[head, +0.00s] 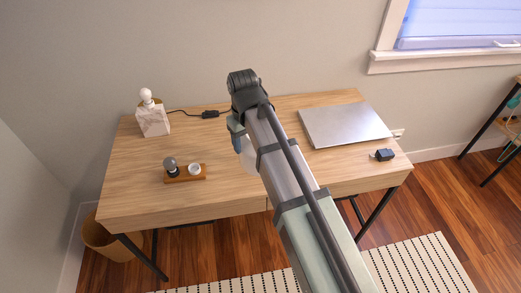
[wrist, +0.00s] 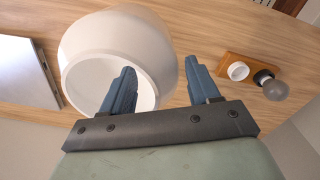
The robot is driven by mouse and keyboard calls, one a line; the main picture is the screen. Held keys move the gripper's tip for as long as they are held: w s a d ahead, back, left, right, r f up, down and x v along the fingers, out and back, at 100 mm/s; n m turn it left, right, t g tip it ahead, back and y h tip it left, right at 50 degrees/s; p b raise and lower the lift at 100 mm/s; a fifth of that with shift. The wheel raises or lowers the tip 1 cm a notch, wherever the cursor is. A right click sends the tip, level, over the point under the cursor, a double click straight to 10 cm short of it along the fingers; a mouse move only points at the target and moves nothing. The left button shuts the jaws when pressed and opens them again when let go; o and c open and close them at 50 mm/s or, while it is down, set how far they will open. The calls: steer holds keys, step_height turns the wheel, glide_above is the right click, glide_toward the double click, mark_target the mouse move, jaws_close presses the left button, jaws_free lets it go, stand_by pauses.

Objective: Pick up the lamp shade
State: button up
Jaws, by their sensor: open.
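The lamp shade, a white rounded globe with an open end, lies on the desk in the wrist view (wrist: 120,35), its opening facing my gripper. In the head view a part of the white shade (head: 248,158) shows beside my arm, which hides the rest. My gripper (wrist: 160,67) is open with nothing held. Its left blue finger overlaps the shade's opening, and its right finger is outside the shade to the right. The shade's right wall shows between them. I cannot tell whether the left finger is inside or touches the rim. In the head view one blue finger (head: 236,142) shows.
A marble lamp base (head: 153,122) with a bare bulb stands at the desk's back left, its cord leading right. A wooden block (head: 185,179) with a bulb and a white round piece is nearer the front.

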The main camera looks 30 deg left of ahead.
steer(key=shift+s+f, duration=0.1)
steer(key=shift+f, duration=2.3)
jaws_close()
